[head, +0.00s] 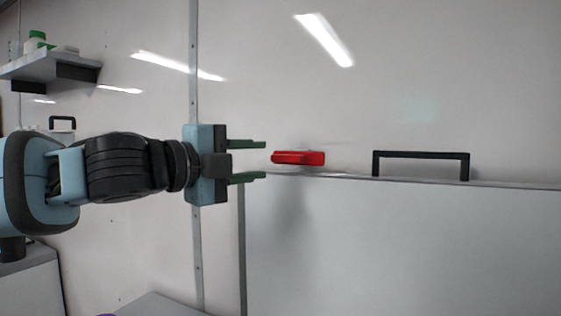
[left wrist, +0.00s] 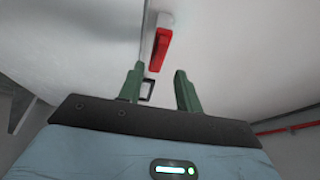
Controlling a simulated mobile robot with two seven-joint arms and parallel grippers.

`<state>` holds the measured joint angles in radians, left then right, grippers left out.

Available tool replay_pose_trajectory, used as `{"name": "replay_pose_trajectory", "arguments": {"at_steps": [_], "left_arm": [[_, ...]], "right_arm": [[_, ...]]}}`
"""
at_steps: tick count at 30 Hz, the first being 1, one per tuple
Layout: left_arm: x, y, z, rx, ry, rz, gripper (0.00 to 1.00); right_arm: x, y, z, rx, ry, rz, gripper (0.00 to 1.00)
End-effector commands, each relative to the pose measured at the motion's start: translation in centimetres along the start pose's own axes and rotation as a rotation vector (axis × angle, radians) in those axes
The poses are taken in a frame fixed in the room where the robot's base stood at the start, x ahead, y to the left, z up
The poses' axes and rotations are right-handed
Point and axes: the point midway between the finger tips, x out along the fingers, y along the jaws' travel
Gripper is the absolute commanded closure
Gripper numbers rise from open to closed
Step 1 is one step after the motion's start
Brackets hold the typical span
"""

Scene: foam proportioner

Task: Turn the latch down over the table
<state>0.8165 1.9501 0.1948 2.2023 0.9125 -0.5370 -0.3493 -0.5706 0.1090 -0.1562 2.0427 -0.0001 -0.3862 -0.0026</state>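The latch is a red handle (head: 298,158) on the white wall, lying about level just above the top edge of a white panel. My left gripper (head: 258,161) is just left of the latch in the head view, its two green fingers apart, one higher and one lower, pointing at it. No contact shows. In the left wrist view the red latch (left wrist: 160,48) is beyond the fingertips of the open left gripper (left wrist: 157,72), nearer the left finger. The space between the fingers is empty. My right gripper is in neither view. No table shows clearly below the latch.
A black bar handle (head: 421,155) stands on the panel's (head: 400,245) top edge, right of the latch. A shelf (head: 50,66) with bottles is at the upper left. A metal strip (head: 194,60) runs down the wall behind my gripper. The wall above the latch is clear.

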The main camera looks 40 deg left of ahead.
Motion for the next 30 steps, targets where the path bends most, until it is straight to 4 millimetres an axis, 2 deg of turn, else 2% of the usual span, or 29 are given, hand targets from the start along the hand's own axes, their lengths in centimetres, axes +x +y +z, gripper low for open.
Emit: {"name": "replay_pose_trajectory", "arguments": {"at_steps": [11, 18, 30], "left_arm": [[3.5, 0.3, -0.1, 0.001, 0.002, 0.005, 0.65], [5.6, 0.2, -0.1, 0.0, 0.002, 0.003, 0.65], [6.5, 0.1, -0.1, -0.001, 0.004, 0.001, 0.65]], "right_arm": [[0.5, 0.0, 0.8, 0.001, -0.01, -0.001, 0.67], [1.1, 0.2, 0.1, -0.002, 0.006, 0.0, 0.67], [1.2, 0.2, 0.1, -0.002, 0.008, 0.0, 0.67]]}}
